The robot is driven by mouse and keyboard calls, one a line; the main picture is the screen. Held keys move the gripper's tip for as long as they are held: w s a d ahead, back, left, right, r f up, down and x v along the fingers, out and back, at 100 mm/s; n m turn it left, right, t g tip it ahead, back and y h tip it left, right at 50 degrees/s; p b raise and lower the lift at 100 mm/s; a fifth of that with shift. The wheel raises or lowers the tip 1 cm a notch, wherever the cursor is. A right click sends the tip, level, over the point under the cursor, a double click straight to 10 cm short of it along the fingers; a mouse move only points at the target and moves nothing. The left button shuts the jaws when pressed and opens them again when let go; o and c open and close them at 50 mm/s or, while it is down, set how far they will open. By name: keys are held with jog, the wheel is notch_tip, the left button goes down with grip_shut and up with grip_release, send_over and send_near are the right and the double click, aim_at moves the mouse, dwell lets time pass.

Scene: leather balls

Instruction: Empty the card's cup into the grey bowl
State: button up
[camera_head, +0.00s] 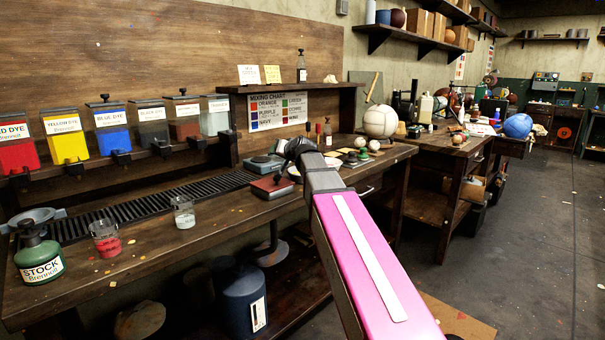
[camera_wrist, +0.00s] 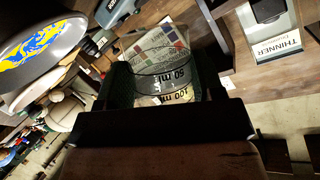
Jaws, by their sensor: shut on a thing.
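My gripper (camera_wrist: 163,82) is shut on a clear cup (camera_wrist: 160,52) with 50 ml and 100 ml marks, in the wrist view. The cup's lower part looks pale yellowish; I cannot tell how much is in it. A grey bowl (camera_wrist: 72,42) with blue and yellow inside lies to the left of the cup, apart from it in the picture. In the head view my gripper (camera_head: 297,148) is over the bench, mostly hidden by my arm, and the held cup is not clear there. Two small notes, one white (camera_head: 248,75) and one yellow (camera_head: 272,74), stand on the shelf.
A red-filled cup (camera_head: 105,240) and a pale-filled cup (camera_head: 184,213) stand on the bench front beside a green stock bottle (camera_head: 38,262). Dye bins line the rack at left. A thinner container (camera_wrist: 270,30) is right of the cup. Open floor lies at right.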

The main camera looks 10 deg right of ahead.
aim_at(275, 157)
jog(key=a+r+n, duration=0.1)
jog(key=a+r+n+h, duration=0.1)
jog(key=shift+s+r+n+t, duration=0.25)
jog(key=shift+s+n+t, duration=0.05)
jog(key=shift+s+t, duration=0.1)
jog(key=shift+s+a+f+n+h+b, duration=0.1)
jog(key=shift+a+f+n+h+b, duration=0.15)
jog(key=shift+a+n+h, duration=0.35)
jog(key=shift+d, duration=0.3)
